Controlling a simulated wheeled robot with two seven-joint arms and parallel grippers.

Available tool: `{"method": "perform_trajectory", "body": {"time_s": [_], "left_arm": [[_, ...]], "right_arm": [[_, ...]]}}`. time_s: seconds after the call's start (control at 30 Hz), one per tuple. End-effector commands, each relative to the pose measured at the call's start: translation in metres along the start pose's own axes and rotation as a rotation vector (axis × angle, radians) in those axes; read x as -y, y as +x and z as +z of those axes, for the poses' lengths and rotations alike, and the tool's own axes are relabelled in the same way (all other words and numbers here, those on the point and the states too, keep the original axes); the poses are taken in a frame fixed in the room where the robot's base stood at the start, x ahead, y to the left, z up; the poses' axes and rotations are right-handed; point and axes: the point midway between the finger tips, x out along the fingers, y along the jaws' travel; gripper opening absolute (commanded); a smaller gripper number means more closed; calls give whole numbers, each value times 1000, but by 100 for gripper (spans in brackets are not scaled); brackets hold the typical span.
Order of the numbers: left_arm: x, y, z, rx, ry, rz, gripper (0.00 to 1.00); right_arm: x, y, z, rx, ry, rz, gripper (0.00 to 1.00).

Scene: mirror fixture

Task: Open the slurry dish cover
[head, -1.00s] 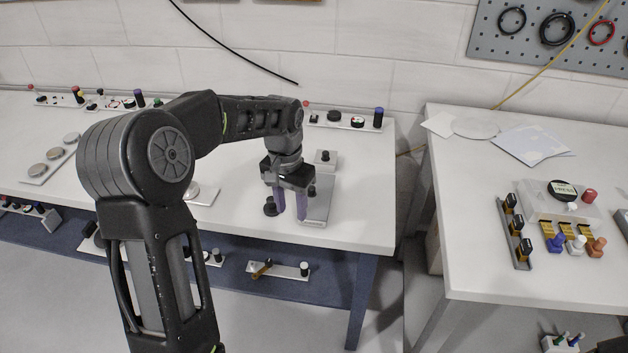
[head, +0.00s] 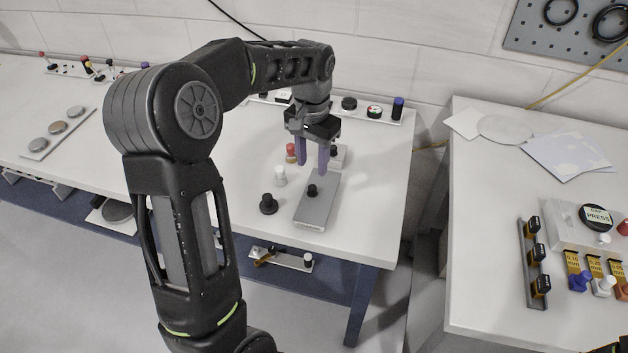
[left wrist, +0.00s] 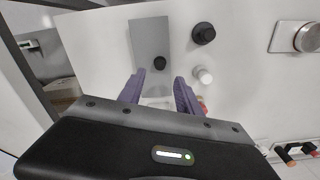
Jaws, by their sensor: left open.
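A flat grey rectangular plate with a black knob, apparently the slurry dish cover (head: 318,211), lies on the white bench near its right front edge. Its black knob (head: 312,190) stands up from the top. The plate also shows in the left wrist view (left wrist: 150,35), with its knob (left wrist: 159,63) roughly between the fingertips in the picture. My left gripper (head: 311,172) is open and empty, with purple fingers pointing down. It is above the plate's far end, apart from the knob. No dish interior shows.
A black knob (head: 268,204) and a white peg (head: 280,176) stand left of the plate. A red peg (head: 291,153) and a pale block with a black knob (head: 338,155) are close behind. Right of a gap stands another bench (head: 490,230) with parts.

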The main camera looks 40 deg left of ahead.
Motion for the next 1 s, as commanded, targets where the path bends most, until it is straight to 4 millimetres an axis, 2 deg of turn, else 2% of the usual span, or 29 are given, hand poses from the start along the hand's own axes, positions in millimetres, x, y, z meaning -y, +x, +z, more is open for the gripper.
{"method": "perform_trajectory", "body": {"time_s": [0.17, 0.5, 0.6, 0.93, 1.0], "left_arm": [[0, 12, 1, 4, 0, 0, 41], [0, 62, 1, 5, 0, 1, 41], [0, 72, 0, 2, -1, 0, 41], [0, 78, 0, 1, 0, 0, 41], [0, 78, 0, 1, 0, 0, 37]], "right_arm": [[0, -1, 0, -1, 0, 0, 36], [2, -6, 0, 0, 0, 0, 36], [3, -7, 0, 0, 0, 0, 36], [3, -7, 0, 0, 0, 0, 36], [3, -7, 0, 0, 0, 0, 36]]}}
